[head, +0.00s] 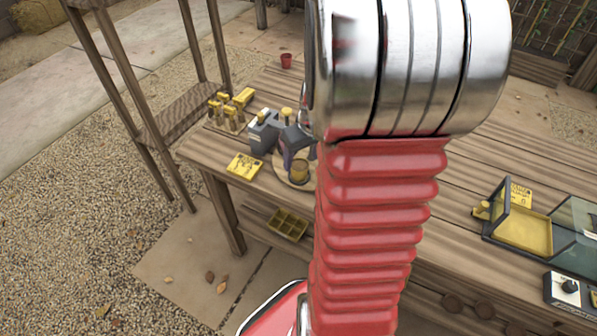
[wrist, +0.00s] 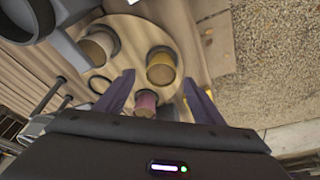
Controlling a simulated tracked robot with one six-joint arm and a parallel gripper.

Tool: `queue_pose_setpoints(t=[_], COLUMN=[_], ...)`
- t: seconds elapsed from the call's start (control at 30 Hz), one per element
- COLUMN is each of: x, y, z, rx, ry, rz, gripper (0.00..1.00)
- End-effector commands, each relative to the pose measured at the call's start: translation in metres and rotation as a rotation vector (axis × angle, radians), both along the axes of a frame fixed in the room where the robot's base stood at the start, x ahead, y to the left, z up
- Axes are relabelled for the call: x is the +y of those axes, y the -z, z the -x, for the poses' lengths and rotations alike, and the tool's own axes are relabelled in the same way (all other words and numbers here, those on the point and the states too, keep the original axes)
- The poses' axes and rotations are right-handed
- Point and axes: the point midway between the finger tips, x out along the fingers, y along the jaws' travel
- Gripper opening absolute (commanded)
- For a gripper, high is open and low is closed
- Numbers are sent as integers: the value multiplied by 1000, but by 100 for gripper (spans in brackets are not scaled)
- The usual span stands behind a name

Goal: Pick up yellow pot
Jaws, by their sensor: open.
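The yellow pot (wrist: 162,72) is a small round pot with a dark top, standing on a round wooden board (wrist: 128,22) in the wrist view. In the head view the yellow pot (head: 299,172) stands near the bench's front edge, left of my arm. My gripper (wrist: 158,77) is open, its two dark fingers pointing toward the board. The yellow pot shows between the fingertips with a gap on each side; I cannot tell the height left. A beige pot (wrist: 97,48) stands further left.
A yellow card (head: 244,165), a grey box (head: 264,133) and several yellow items (head: 229,112) crowd the bench's left end. A red pot (head: 286,61) stands behind. A yellow tray (head: 525,232) sits at right. My arm hides the bench's middle.

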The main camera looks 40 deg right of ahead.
Motion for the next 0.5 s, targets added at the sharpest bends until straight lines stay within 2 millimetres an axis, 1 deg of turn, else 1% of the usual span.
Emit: queue_pose_setpoints(t=[0.37,0.5], x=[0,0], y=[3,11], z=[0,-2], rx=[0,2], ry=[1,1], rz=[0,-3], gripper=[62,62])
